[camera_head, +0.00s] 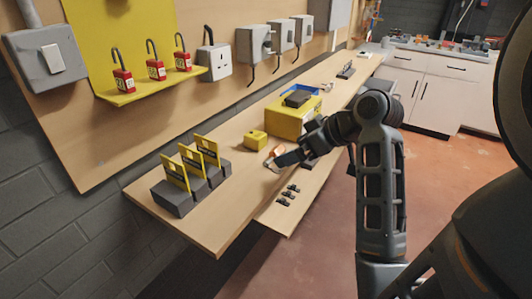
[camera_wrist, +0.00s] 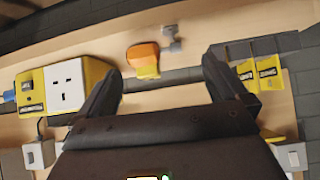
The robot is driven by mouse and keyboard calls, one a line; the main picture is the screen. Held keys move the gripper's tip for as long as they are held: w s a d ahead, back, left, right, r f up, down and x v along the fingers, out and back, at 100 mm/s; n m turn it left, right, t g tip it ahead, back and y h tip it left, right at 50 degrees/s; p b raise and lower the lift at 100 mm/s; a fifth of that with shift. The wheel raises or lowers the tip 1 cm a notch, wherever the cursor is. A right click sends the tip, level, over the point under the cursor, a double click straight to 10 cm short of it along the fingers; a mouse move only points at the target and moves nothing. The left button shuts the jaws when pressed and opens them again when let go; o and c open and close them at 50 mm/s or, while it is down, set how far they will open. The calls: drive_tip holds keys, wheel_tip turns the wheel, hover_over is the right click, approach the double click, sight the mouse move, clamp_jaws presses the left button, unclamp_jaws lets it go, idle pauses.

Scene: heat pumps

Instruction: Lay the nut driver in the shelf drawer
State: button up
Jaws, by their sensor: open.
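A small orange item (camera_head: 276,150), which may be the nut driver's handle, lies on the wooden bench beside my gripper (camera_head: 272,163). My arm hides part of the bench.
Grey blocks with yellow cards (camera_head: 178,193) stand at the near left. The floor (camera_head: 320,245) right of the bench is clear.

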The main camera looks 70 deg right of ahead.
sight(276, 152)
drive_tip(key=shift+n, duration=0.3)
drive_tip(key=shift+d+r+x, duration=0.1)
drive_tip(key=shift+d+x, duration=0.1)
drive_tip(key=shift+x, duration=0.95)
drive_tip(key=shift+d+r+x, duration=0.15)
drive_tip(key=shift+d+x, duration=0.05)
drive_tip(key=shift+x, duration=0.9)
drive_tip(key=shift+d+r+x, duration=0.1)
drive_tip(key=shift+d+x, duration=0.05)
drive_tip(key=shift+x, duration=1)
drive_tip(key=shift+w, duration=0.2)
drive_tip(key=shift+c, duration=0.2)
drive_tip(key=c, duration=0.8)
drive_tip(key=shift+c, duration=0.2)
drive_tip(key=shift+r, duration=0.15)
